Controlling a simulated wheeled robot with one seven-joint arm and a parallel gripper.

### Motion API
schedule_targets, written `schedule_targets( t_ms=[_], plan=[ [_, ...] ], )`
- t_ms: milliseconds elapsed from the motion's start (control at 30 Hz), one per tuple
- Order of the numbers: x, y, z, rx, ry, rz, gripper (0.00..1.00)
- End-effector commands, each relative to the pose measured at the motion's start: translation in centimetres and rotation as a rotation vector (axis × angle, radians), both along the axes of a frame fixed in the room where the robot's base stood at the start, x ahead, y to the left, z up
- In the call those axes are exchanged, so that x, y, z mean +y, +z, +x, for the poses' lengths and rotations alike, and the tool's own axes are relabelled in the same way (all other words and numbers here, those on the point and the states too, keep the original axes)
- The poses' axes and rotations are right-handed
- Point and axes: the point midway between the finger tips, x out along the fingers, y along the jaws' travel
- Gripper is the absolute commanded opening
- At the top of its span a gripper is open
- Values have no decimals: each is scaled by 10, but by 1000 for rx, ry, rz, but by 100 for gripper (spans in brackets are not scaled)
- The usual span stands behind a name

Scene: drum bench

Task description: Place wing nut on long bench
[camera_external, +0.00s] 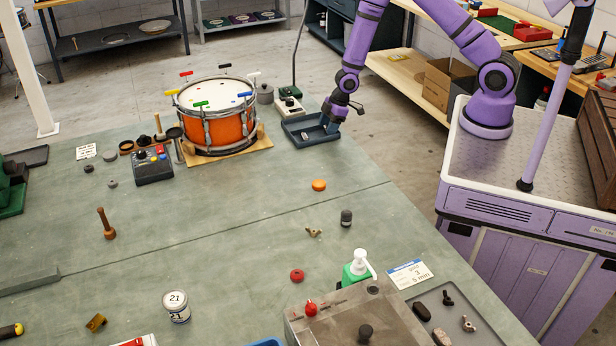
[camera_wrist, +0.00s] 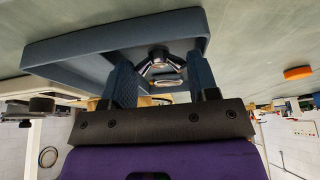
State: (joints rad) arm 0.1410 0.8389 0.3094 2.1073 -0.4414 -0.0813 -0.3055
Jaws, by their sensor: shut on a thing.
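My gripper (camera_external: 328,122) is low at the right end of the blue-grey tray (camera_external: 296,123) on the far right part of the long bench (camera_external: 230,220). In the wrist view, the two blue fingers of my gripper (camera_wrist: 164,82) are shut on a silvery wing nut (camera_wrist: 163,66), with its wings showing between them. The blue tray (camera_wrist: 75,48) lies behind and around the fingers there. In the external view, the held nut is too small and covered to make out. Whether it touches the tray floor, I cannot tell.
A brassy wing nut (camera_external: 314,232), an orange disc (camera_external: 319,185) and a dark knurled knob (camera_external: 346,218) lie on the bench. An orange drum (camera_external: 216,130) stands left of the tray. A dark tray (camera_external: 425,312) holds another wing nut (camera_external: 468,323). The bench's middle has free room.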

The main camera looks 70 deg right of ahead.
Motion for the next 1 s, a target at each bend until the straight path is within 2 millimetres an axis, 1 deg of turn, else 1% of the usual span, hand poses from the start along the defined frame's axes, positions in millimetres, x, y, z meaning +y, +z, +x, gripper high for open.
schedule_targets(
  t_ms=[467,500,567,600,833,933,1000],
  plan=[
    [0,-7,0,0,-1,0,28],
    [0,-7,0,0,0,0,64],
    [0,-7,0,0,0,0,77],
    [0,-7,0,0,0,0,82],
    [0,-5,-1,1,0,1,82],
    [-2,3,-2,-1,0,1,82],
    [-5,12,-5,-2,-1,1,82]
  ],
)
